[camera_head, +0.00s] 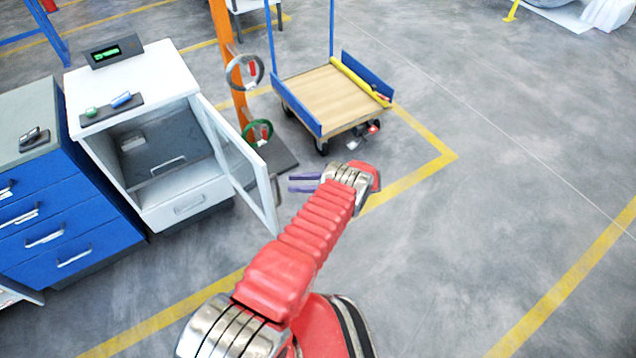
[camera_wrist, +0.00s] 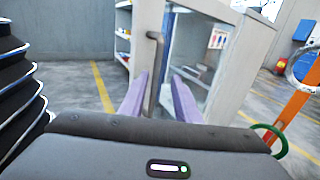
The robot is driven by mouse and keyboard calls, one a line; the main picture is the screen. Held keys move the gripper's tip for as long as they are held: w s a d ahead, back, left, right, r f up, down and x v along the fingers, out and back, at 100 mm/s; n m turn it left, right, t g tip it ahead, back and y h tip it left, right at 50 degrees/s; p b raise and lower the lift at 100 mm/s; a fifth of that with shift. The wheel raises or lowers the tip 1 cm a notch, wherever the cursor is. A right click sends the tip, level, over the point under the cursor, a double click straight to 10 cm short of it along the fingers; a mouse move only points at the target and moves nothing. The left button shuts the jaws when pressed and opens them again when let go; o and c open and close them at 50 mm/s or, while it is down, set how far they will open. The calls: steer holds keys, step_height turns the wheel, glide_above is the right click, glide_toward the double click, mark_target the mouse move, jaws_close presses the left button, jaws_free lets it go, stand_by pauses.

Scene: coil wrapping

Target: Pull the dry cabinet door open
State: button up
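The dry cabinet (camera_head: 155,70) is white, with a small display on top. Its glass door (camera_head: 235,160) stands wide open, swung out toward the front right, and the dark interior shows. In the wrist view the door (camera_wrist: 225,60) fills the middle right, with a grey vertical handle (camera_wrist: 153,75) on its frame. My gripper (camera_head: 290,183) is to the right of the door's free edge, its two purple fingers parted. In the wrist view the fingers (camera_wrist: 160,88) are open, pointing at the handle, which appears between them. No finger visibly touches it; the exact gap is hard to tell.
A blue drawer cabinet (camera_head: 60,215) stands left of the dry cabinet. An orange post (camera_head: 222,50) with hanging coils stands behind the door. A wooden-decked blue cart (camera_head: 325,98) is behind my gripper. The floor to the right is clear, with yellow lines.

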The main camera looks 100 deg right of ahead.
steer(key=v, duration=0.7)
stand_by(0.4)
steer(key=shift+s, duration=0.1)
stand_by(0.8)
